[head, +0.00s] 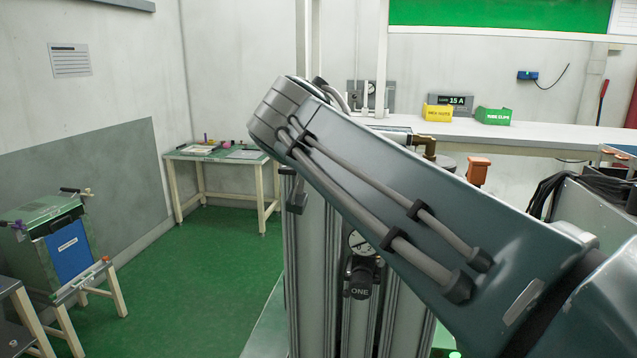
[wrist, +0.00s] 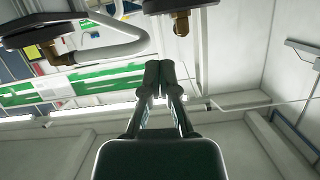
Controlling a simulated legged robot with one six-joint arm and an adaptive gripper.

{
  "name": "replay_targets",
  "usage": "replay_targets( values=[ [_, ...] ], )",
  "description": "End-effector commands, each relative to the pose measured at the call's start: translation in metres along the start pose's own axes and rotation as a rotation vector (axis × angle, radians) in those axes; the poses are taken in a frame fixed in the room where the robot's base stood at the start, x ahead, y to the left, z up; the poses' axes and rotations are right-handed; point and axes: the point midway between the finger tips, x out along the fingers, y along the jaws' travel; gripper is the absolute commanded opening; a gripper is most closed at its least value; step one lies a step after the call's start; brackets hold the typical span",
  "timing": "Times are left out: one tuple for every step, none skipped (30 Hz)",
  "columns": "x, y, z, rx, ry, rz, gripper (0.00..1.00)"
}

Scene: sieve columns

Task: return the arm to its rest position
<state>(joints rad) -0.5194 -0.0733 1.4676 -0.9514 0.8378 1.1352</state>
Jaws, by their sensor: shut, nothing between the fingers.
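My gripper (wrist: 160,72) shows in the wrist view with its two fingers together and nothing between them. It points toward the top of that picture, below a metal pipe fitting with a dark brass-coloured end (wrist: 181,22). I cannot tell the gap between them. In the head view my grey arm crosses the right half, folded up at an elbow near the middle. My gripper cannot be made out there.
Metal columns with a pressure gauge (head: 361,243) stand behind my arm, partly hidden. A long white bench (head: 540,132) holds a yellow bin (head: 438,112) and a green bin (head: 493,116). A small table (head: 215,155) and a blue-fronted box (head: 69,250) stand left. Green floor (head: 195,290) is clear between.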

Motion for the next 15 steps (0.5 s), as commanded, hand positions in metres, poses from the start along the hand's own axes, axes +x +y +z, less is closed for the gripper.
replay_targets(
  values=[
    [-0.001,0.009,0.004,-0.008,-0.013,0.008,0.00],
    [-0.001,0.013,0.007,-0.014,-0.025,0.012,0.00],
    [-0.001,0.019,0.011,-0.024,-0.039,0.018,0.00],
    [-0.002,0.024,0.015,-0.030,-0.051,0.022,0.00],
    [-0.002,0.029,0.019,-0.039,-0.064,0.026,0.00],
    [-0.003,0.036,0.025,-0.049,-0.083,0.033,0.00],
    [-0.004,0.042,0.029,-0.057,-0.097,0.038,0.00],
    [-0.005,0.048,0.035,-0.067,-0.114,0.043,0.00],
    [-0.006,0.056,0.042,-0.079,-0.135,0.048,0.00],
    [-0.007,0.062,0.048,-0.087,-0.154,0.053,0.00],
    [-0.009,0.070,0.054,-0.098,-0.173,0.058,0.00],
    [-0.011,0.080,0.064,-0.111,-0.199,0.063,0.00],
    [-0.014,0.088,0.071,-0.120,-0.221,0.067,0.00],
    [-0.016,0.096,0.080,-0.130,-0.246,0.070,0.00],
    [-0.020,0.109,0.092,-0.144,-0.280,0.074,0.00]
  ],
)
